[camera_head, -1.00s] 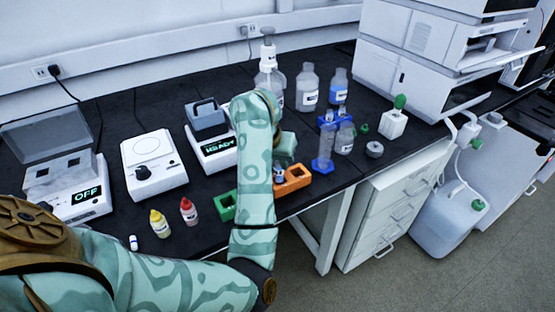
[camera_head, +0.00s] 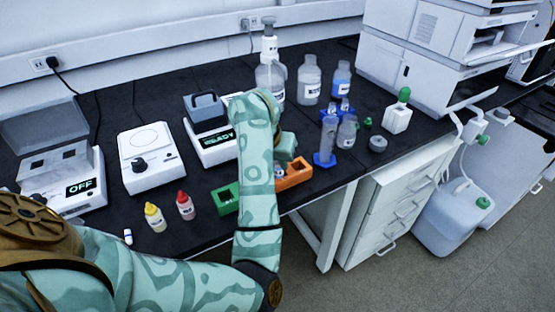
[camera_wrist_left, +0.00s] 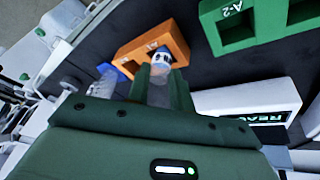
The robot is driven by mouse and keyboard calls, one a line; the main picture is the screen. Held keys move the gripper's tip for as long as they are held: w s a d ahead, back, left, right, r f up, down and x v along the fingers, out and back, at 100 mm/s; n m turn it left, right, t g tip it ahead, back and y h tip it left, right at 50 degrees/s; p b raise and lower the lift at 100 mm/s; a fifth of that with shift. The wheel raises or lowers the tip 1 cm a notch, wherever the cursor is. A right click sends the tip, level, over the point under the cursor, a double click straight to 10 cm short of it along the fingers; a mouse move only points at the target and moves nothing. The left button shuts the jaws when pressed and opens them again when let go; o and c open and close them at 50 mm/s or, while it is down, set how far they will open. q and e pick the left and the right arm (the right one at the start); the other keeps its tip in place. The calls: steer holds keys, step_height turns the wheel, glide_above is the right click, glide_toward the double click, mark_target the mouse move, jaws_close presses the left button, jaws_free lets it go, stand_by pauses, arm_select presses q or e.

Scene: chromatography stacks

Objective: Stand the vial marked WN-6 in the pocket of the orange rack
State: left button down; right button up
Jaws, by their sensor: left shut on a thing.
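The orange rack (camera_head: 297,175) stands near the front edge of the bench; it also shows in the left wrist view (camera_wrist_left: 175,38), with a dark pocket in its top. My left gripper (camera_wrist_left: 160,80) is shut on a small vial (camera_wrist_left: 161,60) with a whitish and dark end. The vial is over or at the rack's pocket; I cannot tell how deep it sits. Its marking cannot be read. In the head view my left gripper (camera_head: 284,150) is partly behind my forearm, and a bit of the vial (camera_head: 280,171) shows below it. My right gripper is not in view.
A green rack (camera_head: 226,198) stands just left of the orange one. A blue-based cylinder (camera_head: 327,140) and bottles stand close on the right. Red (camera_head: 185,205) and yellow (camera_head: 154,216) capped bottles stand at the front left. A balance reading READY (camera_head: 215,143) is behind.

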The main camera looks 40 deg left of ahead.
arm_select(q)
steer(key=c, duration=0.7)
jaws_free()
steer(key=shift+c, duration=0.2)
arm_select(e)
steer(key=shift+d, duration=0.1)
arm_select(q)
steer(key=shift+r, duration=0.1)
steer(key=shift+r+p, duration=2.3)
steer(key=shift+r, duration=1.15)
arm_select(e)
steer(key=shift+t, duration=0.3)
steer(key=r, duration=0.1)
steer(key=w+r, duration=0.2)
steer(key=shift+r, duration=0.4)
arm_select(q)
steer(key=shift+f, duration=0.1)
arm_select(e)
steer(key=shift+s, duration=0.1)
